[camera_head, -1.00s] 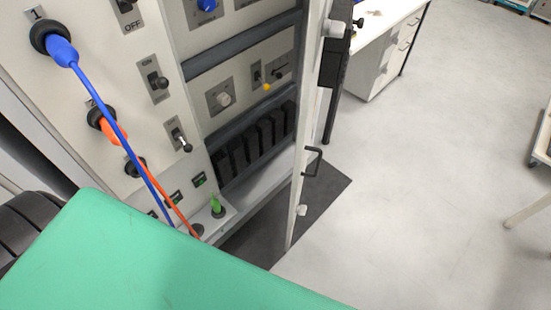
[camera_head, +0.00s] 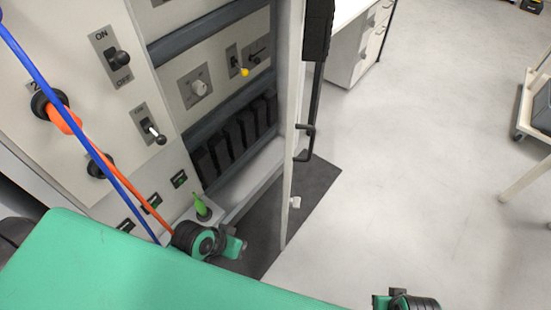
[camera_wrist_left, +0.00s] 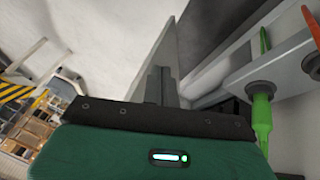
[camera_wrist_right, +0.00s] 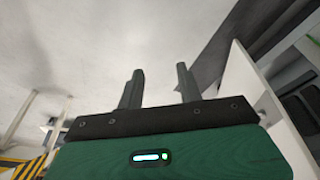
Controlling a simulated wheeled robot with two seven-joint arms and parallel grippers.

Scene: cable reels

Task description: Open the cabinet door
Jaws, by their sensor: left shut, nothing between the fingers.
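The cabinet door (camera_head: 291,110) stands open and is seen nearly edge-on in the head view, with a dark handle (camera_head: 309,143) on its right face. The cabinet interior is exposed to its left. My left gripper (camera_wrist_left: 160,84) is shut and empty in the left wrist view, close to a pale upright panel that looks like the door (camera_wrist_left: 164,55). My right gripper (camera_wrist_right: 158,82) is open and empty in the right wrist view, left of a white panel that looks like the door (camera_wrist_right: 262,100). Neither gripper's fingertips show in the head view.
Blue (camera_head: 65,105) and orange cables hang across the control panel (camera_head: 95,85) at left. A green plug (camera_head: 201,206) stands on a low ledge. A white desk (camera_head: 355,50) is behind the door, and a cart (camera_head: 535,105) is at far right. Open floor (camera_head: 430,160) lies between.

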